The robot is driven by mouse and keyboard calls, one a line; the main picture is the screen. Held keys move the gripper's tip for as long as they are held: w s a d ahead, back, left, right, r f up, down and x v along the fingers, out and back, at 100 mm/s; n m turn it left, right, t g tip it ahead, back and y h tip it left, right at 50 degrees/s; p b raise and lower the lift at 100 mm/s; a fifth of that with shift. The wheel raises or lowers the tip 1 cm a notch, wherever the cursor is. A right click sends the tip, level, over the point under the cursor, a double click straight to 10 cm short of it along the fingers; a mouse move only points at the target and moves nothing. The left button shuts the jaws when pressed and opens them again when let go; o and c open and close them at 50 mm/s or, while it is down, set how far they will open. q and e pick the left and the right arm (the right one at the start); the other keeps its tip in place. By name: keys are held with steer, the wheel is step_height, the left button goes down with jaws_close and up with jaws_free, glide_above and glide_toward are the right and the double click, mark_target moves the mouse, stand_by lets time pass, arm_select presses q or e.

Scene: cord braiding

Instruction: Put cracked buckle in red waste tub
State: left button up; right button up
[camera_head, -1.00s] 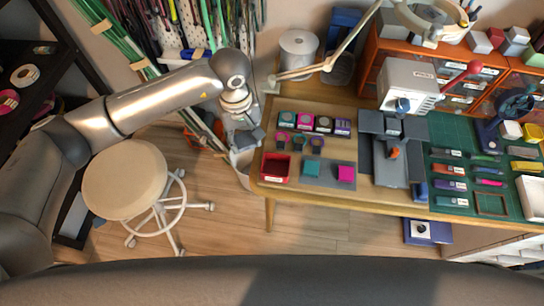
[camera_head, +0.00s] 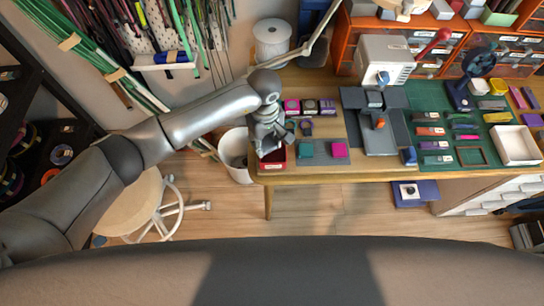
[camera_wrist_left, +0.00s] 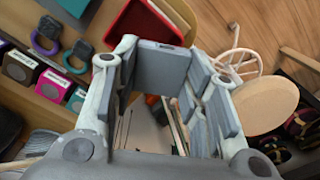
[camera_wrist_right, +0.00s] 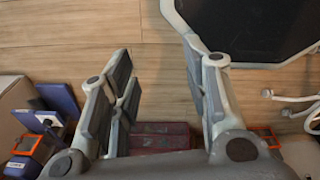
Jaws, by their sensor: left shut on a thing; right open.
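The cracked buckle (camera_wrist_left: 160,62) shows as a grey block between the fingers of my left gripper (camera_wrist_left: 162,70) in the left wrist view. No crack can be made out. My left gripper (camera_head: 268,146) is shut on it and hangs over the red waste tub (camera_head: 273,165) at the table's left front corner in the head view. The gripper hides part of the tub's inside. The red tub also shows just beyond the held buckle in the left wrist view (camera_wrist_left: 122,30). My right gripper (camera_wrist_right: 158,85) is open and empty above the floor; it is not in the head view.
Two grey buckles with a purple and a teal ring (camera_wrist_left: 78,56) lie beside the tub. A grey mat with a teal block (camera_head: 312,150) and a magenta block (camera_head: 339,150) is to its right. A white bin (camera_head: 236,155) stands on the floor left of the table.

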arm_select(q)
steer(key=shift+f, duration=0.25)
steer(key=o, duration=0.8)
steer(key=shift+r, duration=0.15)
step_height(320, 180, up, 12)
steer(key=shift+f, duration=0.15)
arm_select(e)
steer(key=shift+s+a+f, duration=0.1)
steer(key=shift+s+a, duration=0.1)
steer(key=shift+a, duration=0.15)
